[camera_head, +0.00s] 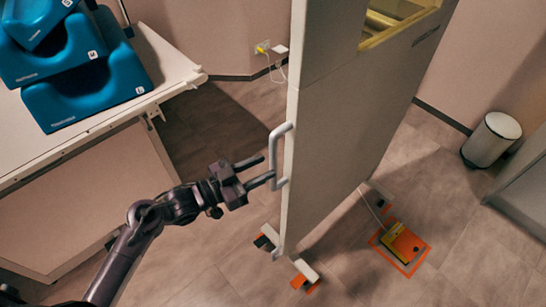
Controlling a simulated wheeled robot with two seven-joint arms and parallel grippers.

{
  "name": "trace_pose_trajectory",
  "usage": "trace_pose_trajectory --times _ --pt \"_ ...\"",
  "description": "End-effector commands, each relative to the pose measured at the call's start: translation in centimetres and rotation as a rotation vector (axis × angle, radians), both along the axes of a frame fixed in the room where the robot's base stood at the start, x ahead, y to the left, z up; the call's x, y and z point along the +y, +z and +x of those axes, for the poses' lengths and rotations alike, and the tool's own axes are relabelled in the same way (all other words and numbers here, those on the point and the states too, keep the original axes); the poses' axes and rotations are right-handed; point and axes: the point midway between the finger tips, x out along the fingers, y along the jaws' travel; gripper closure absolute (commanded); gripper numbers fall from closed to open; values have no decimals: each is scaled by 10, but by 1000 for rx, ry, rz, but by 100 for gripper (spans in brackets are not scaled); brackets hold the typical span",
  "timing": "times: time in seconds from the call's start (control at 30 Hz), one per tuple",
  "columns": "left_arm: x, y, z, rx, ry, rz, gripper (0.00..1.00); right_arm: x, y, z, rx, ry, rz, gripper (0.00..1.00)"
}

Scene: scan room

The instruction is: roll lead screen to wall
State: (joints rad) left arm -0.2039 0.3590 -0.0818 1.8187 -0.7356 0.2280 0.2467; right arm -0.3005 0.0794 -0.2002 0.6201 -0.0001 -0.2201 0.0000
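The lead screen (335,150) is a tall grey panel in the middle, with a yellow-framed window at its top right. A pale D-shaped handle (273,150) is on its left edge. My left gripper (269,167) is at the handle from the left, its two dark fingers apart. The lower fingertip overlaps the handle's bar in the picture; I cannot tell whether it touches. The screen's feet (305,271) show at the bottom with orange patches. The wall (215,35) is behind. My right gripper is not in view.
A white table (165,75) with blue cushions (85,80) stands at left. A yellow foot pedal (404,243) with a cable lies in an orange floor marking right of the screen. A white bin (491,140) stands far right. A wall socket (263,48) has a plugged cable.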

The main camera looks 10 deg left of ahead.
Motion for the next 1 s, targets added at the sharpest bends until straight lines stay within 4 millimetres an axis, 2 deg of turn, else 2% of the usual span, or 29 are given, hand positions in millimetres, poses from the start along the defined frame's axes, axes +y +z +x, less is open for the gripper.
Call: trace_pose_trajectory --times 0.1,0.23,0.6,0.87,0.9,1.0 --pt "-16 3 12 0 0 -3 63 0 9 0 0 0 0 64" --pt "-27 1 20 2 0 -1 63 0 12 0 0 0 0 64" --pt "-32 -1 24 1 1 3 63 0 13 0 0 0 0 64" --pt "-32 -1 24 1 1 3 97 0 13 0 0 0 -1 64" --pt "-32 -1 24 1 1 3 100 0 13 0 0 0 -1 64" --pt "-32 -1 24 1 1 3 100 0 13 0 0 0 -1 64"
